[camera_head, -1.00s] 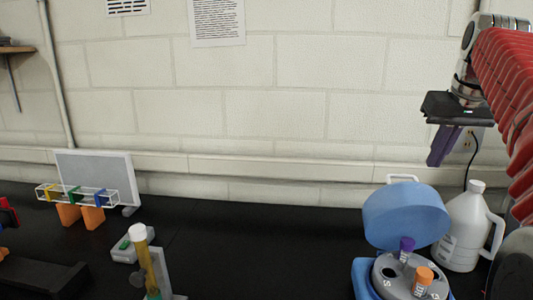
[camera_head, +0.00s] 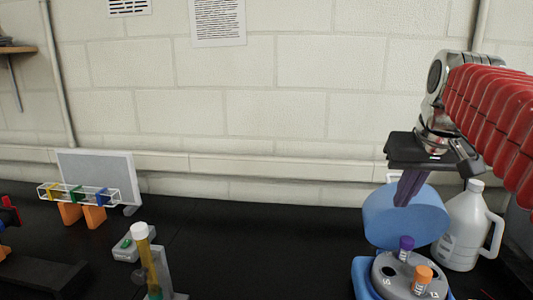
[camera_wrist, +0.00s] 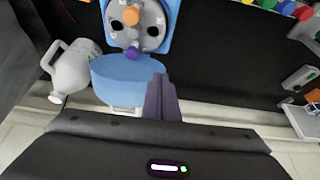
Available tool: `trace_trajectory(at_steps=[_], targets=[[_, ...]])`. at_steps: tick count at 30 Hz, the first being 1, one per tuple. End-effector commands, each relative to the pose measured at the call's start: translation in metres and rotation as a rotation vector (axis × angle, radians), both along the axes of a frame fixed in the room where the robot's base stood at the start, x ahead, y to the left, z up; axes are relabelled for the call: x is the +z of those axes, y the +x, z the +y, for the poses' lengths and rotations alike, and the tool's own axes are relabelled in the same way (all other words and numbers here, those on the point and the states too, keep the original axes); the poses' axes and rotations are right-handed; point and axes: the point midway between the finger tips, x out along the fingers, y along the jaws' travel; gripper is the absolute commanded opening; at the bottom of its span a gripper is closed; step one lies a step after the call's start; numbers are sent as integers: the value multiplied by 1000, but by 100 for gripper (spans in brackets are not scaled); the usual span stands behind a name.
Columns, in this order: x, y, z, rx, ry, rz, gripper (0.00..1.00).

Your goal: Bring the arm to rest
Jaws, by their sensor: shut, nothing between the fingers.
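My gripper (camera_head: 408,188) hangs at the right in the head view, its purple-grey fingers together and empty. It is in front of the open blue lid of the centrifuge (camera_head: 377,271); I cannot tell how far apart they are. In the wrist view the closed fingers (camera_wrist: 162,98) stand beside the blue lid (camera_wrist: 128,78). My red-sleeved arm comes in from the right edge. The centrifuge rotor (camera_head: 400,284) holds a purple-capped tube (camera_head: 405,248) and an orange-capped tube (camera_head: 423,280).
A white jug (camera_head: 462,228) stands right of the centrifuge. A wire tube rack (camera_head: 80,194) and a white panel stand at the left. A small grey device (camera_head: 128,249) and a stand with a white-capped tube (camera_head: 140,231) are left of centre. The middle bench is clear.

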Motion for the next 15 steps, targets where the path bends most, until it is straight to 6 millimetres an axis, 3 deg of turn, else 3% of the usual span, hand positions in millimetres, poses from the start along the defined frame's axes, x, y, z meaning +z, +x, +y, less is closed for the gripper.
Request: trace_trajectory(at_steps=[15], targets=[[-101, -93, 75, 53, -5, -31, 0]])
